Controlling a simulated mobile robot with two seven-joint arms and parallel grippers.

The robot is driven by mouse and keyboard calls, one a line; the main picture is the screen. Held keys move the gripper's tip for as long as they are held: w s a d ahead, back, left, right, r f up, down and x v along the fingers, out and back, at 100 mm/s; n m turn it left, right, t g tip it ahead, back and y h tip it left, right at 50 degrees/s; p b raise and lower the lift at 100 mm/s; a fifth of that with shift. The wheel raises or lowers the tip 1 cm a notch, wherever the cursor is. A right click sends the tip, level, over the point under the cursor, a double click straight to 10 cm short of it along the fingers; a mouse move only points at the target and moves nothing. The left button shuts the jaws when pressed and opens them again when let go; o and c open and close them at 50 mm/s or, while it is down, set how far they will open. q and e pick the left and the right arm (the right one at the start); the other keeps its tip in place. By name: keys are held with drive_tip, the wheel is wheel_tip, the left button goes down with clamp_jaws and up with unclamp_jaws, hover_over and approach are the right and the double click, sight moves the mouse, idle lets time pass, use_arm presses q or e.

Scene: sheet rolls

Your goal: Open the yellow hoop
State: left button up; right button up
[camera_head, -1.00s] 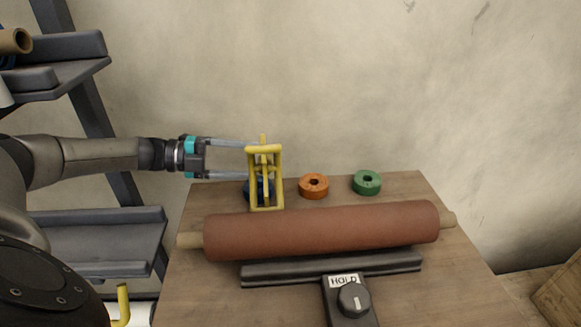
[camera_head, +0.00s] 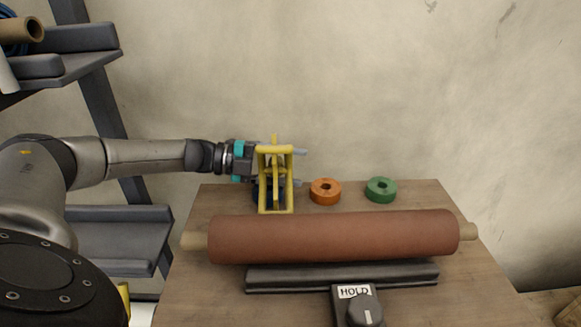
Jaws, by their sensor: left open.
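The yellow hoop (camera_head: 275,150) is an upright frame at the back left of the wooden table, behind the left part of the brown roll (camera_head: 335,236). My left gripper (camera_head: 300,167) comes in from the left, open. Its grey fingers pass behind the hoop's front frame, and their tips show just past its right side. The upright handle part inside the hoop lies between the fingers in the picture; I cannot tell whether they touch it. The right gripper is not in view.
An orange ring (camera_head: 325,191) and a green ring (camera_head: 380,189) lie right of the hoop; a blue one is mostly hidden behind it. A black holder with a HOLD knob (camera_head: 366,312) stands before the roll. Grey shelves (camera_head: 105,240) are at left.

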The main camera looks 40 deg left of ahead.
use_arm(q)
clamp_jaws()
idle(0.5)
idle(0.8)
